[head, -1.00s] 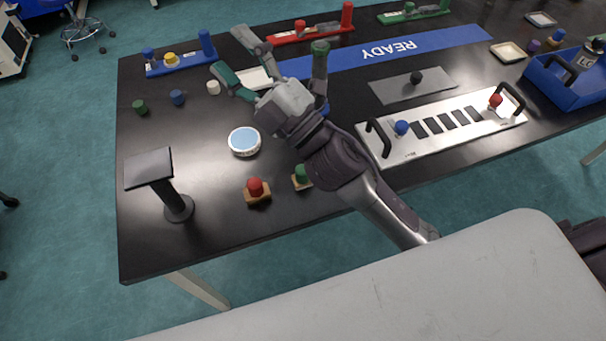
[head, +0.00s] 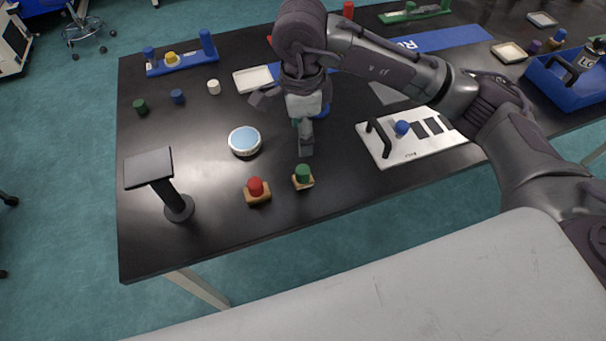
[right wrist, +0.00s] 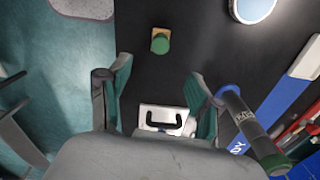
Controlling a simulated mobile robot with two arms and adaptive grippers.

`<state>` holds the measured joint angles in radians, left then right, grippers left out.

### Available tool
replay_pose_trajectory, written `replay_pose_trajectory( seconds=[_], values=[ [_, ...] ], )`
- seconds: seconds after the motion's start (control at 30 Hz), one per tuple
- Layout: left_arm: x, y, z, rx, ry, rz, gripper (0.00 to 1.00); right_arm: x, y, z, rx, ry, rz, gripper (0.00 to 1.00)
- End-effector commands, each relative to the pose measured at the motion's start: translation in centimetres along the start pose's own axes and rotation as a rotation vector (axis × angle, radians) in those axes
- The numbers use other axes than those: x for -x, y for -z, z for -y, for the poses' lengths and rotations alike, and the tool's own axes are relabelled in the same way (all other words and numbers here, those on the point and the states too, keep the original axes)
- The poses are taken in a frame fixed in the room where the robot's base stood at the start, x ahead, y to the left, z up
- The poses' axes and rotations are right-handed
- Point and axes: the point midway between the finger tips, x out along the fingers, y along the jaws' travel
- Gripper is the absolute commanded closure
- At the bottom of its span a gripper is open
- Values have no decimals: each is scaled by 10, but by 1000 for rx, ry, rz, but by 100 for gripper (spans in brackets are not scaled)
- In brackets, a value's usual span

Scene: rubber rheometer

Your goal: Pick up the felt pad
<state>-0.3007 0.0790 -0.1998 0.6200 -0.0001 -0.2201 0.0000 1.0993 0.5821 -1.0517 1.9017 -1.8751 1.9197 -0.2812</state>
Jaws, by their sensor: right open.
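I cannot tell for sure which thing is the felt pad. A small tan block with a green knob (head: 303,175) stands near the table's front; it also shows in the right wrist view (right wrist: 160,42). A similar tan block with a red knob (head: 257,190) stands to its left. My right gripper (head: 284,122) points down above the table, behind the green knob. Its fingers are spread and empty; in the right wrist view the gripper (right wrist: 160,72) has the green knob ahead, beyond the gap between its fingertips. My left gripper is not in view.
A round blue-topped dish (head: 244,141) lies left of the right gripper. A black stand (head: 178,207) is at front left. An upright labelled grey cylinder (right wrist: 240,112) stands close to one finger. A white plate with a black handle (head: 375,140) lies to the right.

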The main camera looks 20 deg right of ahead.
Motion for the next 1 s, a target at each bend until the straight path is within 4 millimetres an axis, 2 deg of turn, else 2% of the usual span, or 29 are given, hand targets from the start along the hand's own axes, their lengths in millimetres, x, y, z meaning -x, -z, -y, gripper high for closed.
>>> replay_pose_trajectory(
  seconds=[0.2, 0.33, 0.57, 0.83, 1.0],
  values=[
    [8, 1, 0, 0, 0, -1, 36, -43, 0, -2, 0, -9, 0, 36],
    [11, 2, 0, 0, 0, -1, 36, -64, 0, -2, -1, -7, 1, 36],
    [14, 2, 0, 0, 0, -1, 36, -82, -1, -2, 2, -7, 3, 36],
    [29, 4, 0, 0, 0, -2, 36, -120, 0, 0, 0, -8, 3, 36],
    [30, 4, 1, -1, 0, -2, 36, -131, -1, 1, 1, -5, 4, 36]
  ],
)
